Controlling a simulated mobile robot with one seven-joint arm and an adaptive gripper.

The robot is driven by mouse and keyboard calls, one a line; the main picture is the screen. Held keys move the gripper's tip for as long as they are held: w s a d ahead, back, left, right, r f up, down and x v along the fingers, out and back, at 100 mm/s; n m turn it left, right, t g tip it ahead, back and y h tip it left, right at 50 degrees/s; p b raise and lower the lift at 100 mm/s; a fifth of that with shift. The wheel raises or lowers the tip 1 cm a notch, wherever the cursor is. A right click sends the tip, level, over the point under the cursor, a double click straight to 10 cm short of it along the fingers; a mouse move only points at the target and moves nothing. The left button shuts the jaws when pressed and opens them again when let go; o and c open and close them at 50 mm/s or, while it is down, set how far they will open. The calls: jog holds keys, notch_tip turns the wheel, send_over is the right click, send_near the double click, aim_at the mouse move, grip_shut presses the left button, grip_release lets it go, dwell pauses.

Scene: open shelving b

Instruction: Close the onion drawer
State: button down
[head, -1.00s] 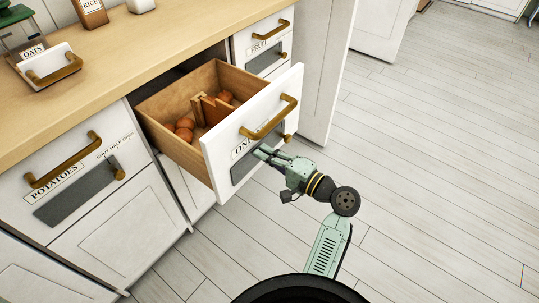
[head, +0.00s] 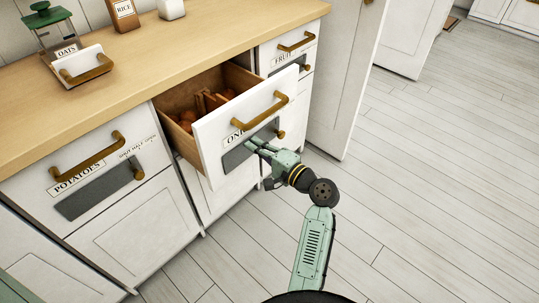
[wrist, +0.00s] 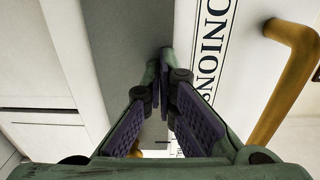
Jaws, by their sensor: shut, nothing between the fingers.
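The onion drawer (head: 210,150) is partly open in the middle of the head view, with several brown onions (head: 187,120) inside by a wooden divider. In the wrist view the fingers (wrist: 165,65) come together at the grey panel beside the ONIONS label (wrist: 208,50). I cannot tell whether the tips press on it. The brass handle is to their right.
The potatoes drawer (head: 100,170) on the left and the fruit drawer (head: 290,48) on the right are shut. An oats container (head: 85,66), a rice jar (head: 123,14) and a white jar stand on the wooden counter (head: 190,50). The floor on the right is clear.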

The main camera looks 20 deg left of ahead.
jog(key=b+x, duration=0.2)
jog(key=x, duration=1.7)
jog(key=shift+s+a, duration=0.1)
